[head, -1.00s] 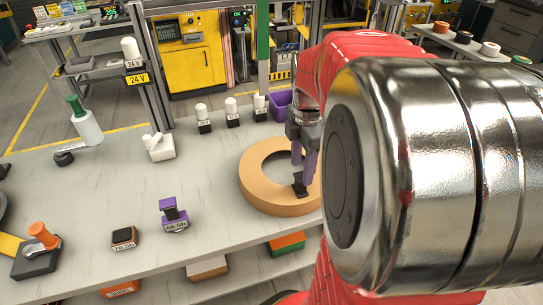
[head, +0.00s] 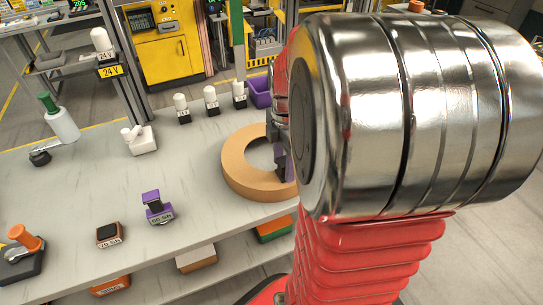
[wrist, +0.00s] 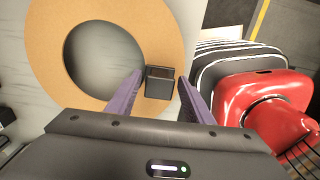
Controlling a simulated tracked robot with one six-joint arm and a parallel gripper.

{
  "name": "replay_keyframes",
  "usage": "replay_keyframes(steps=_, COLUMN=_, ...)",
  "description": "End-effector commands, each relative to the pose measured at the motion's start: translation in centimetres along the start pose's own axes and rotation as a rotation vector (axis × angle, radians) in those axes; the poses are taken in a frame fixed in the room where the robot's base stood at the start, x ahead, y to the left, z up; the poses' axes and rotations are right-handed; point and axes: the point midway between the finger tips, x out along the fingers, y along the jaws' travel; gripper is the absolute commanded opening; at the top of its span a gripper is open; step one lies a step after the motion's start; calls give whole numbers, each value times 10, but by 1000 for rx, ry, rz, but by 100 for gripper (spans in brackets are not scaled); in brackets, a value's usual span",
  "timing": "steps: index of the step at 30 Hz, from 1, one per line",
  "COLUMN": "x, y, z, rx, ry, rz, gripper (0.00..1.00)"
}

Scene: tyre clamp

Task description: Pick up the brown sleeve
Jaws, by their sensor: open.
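The brown sleeve, a wide tan ring (head: 238,172), lies flat on the grey table; my arm hides its right end in the head view. It also fills the upper left of the wrist view (wrist: 48,60). My gripper (head: 282,162) has purple fingers and points down over the right part of the ring. In the wrist view the fingers (wrist: 160,79) are apart. A small dark block (wrist: 160,84) shows between them, against the ring's right band. Neither finger clearly touches it, and I cannot tell whether it rests on the ring.
Several white-topped blocks (head: 212,100) and a purple bin (head: 259,90) stand behind the ring. A purple stamp (head: 156,207), a small dark block with an orange-brown top (head: 109,235) and a white switch (head: 140,139) stand to the left. The table between them is clear.

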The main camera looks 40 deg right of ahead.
Motion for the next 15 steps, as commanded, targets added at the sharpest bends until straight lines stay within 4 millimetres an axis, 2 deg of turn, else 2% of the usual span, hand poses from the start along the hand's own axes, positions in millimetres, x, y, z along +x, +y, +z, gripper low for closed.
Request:
replay_keyframes(steps=4, x=0, y=0, z=0, rx=0, ry=0, rz=0, gripper=45)
replay_keyframes(steps=15, x=0, y=0, z=0, rx=0, ry=0, rz=0, gripper=19)
